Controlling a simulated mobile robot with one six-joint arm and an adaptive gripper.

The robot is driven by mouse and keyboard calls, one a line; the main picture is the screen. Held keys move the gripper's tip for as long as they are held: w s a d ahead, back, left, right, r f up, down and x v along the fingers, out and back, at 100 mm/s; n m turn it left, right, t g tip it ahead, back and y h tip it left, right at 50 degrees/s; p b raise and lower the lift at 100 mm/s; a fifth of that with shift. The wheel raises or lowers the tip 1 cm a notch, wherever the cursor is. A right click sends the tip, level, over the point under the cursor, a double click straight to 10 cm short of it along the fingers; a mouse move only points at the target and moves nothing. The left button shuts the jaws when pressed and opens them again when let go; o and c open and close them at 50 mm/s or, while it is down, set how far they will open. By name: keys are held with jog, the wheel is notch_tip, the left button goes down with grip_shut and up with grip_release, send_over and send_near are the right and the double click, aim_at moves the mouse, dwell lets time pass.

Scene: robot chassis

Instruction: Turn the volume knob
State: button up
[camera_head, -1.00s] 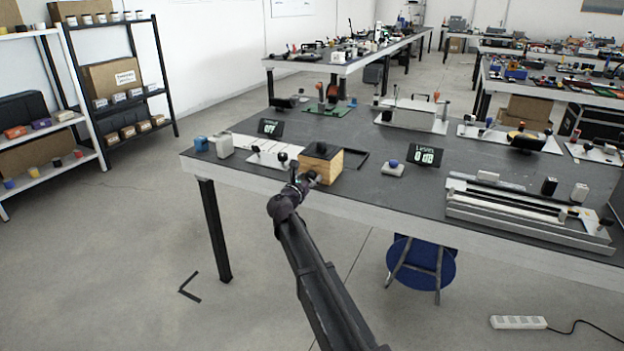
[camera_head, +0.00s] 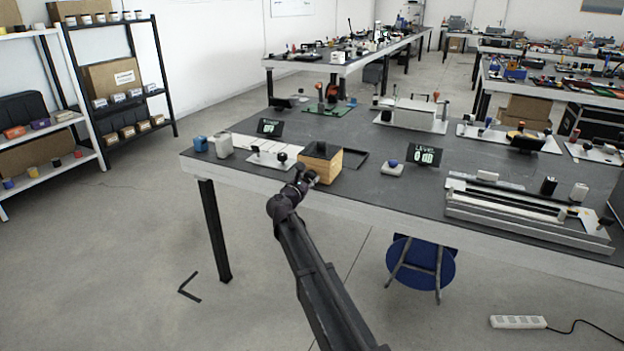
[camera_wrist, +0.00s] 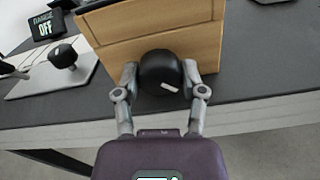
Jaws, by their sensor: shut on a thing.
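My gripper (camera_wrist: 161,85) is shut on a round black knob (camera_wrist: 160,68) on the front face of a wooden box (camera_wrist: 115,48). One finger touches each side of the knob. A short white mark shows on the knob's lower right. In the head view my gripper (camera_head: 308,176) meets the box (camera_head: 328,172) at its front left, and the knob is mostly hidden. A blue-topped knob (camera_head: 393,163) sits on a small white base to the right, beside a display (camera_head: 425,157) reading 0 dB. No label on the held knob is readable.
A white plate (camera_wrist: 55,75) with a black knob (camera_wrist: 62,56) lies left of the box, near a display (camera_wrist: 53,24) reading OFF. A slotted rail fixture (camera_head: 530,215) fills the table's right front.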

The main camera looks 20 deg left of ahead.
jog(key=m, duration=0.4)
jog(key=shift+m, duration=0.3)
jog(key=m, duration=0.4)
jog(key=shift+m, duration=0.4)
jog(key=o, duration=1.1)
jog(key=shift+d, duration=0.1)
jog(key=shift+o, duration=0.2)
jog(key=shift+s, duration=0.1)
jog(key=s, duration=0.7)
jog(key=shift+s+a, duration=0.4)
